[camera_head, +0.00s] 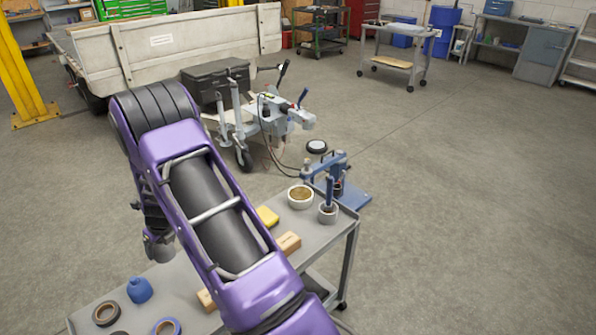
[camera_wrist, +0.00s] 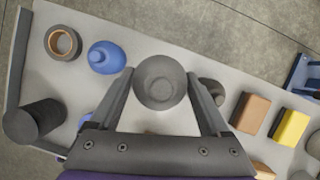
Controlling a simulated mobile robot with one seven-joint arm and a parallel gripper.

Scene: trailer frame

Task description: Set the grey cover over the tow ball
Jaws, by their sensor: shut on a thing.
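The grey cover (camera_wrist: 161,82) is a round, cup-like piece between the two fingers of my gripper (camera_wrist: 160,76) in the wrist view. The gripper is shut on it, one finger at each side, above the grey trolley top. In the head view the cover (camera_head: 158,248) hangs low behind my purple arm, at the trolley's left edge. I cannot make out the tow ball for certain. A blue stand (camera_head: 340,178) at the trolley's far right end has a dark rounded part on it, too small to identify.
The trolley (camera_head: 190,287) carries a blue bottle (camera_wrist: 106,57), a tape roll (camera_wrist: 62,42), a wooden block (camera_wrist: 250,112), a yellow block (camera_wrist: 291,127) and a white bowl (camera_head: 301,196). The trailer (camera_head: 185,42) stands behind, its drawbar parts (camera_head: 285,112) pointing right.

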